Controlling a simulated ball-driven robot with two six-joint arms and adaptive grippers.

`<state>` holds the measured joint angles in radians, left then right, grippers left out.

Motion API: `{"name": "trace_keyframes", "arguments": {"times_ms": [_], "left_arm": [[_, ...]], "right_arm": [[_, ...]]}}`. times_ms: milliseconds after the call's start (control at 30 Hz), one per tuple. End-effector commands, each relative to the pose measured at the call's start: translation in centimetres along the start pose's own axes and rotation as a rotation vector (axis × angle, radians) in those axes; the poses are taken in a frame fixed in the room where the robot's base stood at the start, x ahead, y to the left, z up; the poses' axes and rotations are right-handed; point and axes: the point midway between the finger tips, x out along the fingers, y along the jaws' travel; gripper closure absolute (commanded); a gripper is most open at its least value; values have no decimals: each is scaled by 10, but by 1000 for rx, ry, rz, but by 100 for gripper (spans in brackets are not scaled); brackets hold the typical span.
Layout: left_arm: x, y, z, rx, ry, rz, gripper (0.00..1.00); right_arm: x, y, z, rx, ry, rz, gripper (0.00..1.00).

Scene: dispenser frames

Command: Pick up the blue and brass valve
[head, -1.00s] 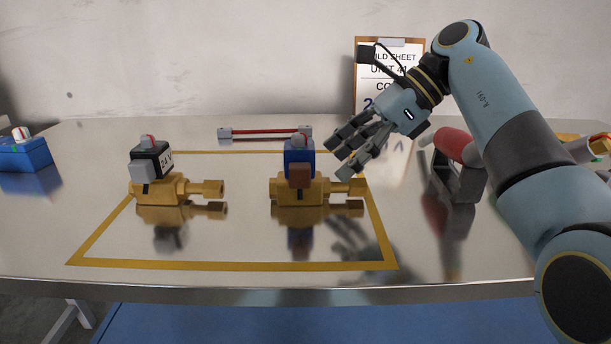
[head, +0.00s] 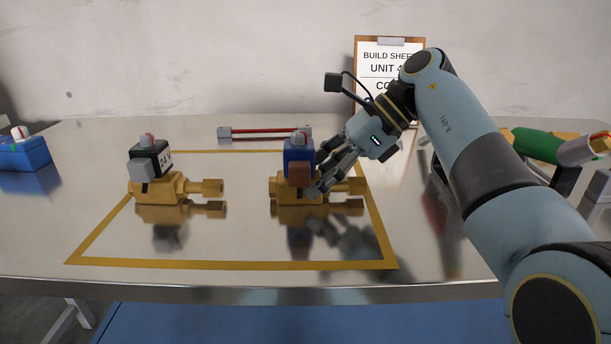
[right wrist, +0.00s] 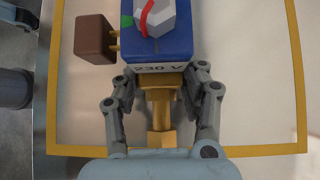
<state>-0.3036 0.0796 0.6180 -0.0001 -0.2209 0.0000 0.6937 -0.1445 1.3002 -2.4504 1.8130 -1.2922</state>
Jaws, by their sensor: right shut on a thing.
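The blue and brass valve (head: 298,158) stands upright on the metal table at the right inside the yellow outline. It has a blue block on a brass body, a brown plug on its front and a red and white cap on top. In the right wrist view the blue block (right wrist: 158,43) carries the label 230 V. My right gripper (head: 318,176) reaches in from the right. Its fingers (right wrist: 161,82) are shut around the valve, one on each side just below the blue block. My left gripper is not in view.
A black and brass valve (head: 155,177) stands to the left inside the outline. A red bar (head: 265,132) lies behind. A blue box (head: 22,152) is at the far left, a clipboard (head: 388,60) at the back. A green cylinder (head: 538,146) is on the right.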

Motion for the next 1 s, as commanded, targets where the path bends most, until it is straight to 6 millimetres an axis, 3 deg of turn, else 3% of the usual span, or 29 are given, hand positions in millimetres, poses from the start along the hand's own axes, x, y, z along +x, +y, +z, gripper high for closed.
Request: {"name": "trace_keyframes", "arguments": {"times_ms": [33,233,667,1000], "left_arm": [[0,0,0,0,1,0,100],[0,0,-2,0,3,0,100],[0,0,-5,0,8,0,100],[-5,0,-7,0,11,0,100]], "right_arm": [[0,0,0,0,0,-1,75],[0,0,0,0,0,-1,100],[-4,-1,4,-2,-2,-3,100],[-35,1,31,-3,-1,-5,100]]}}
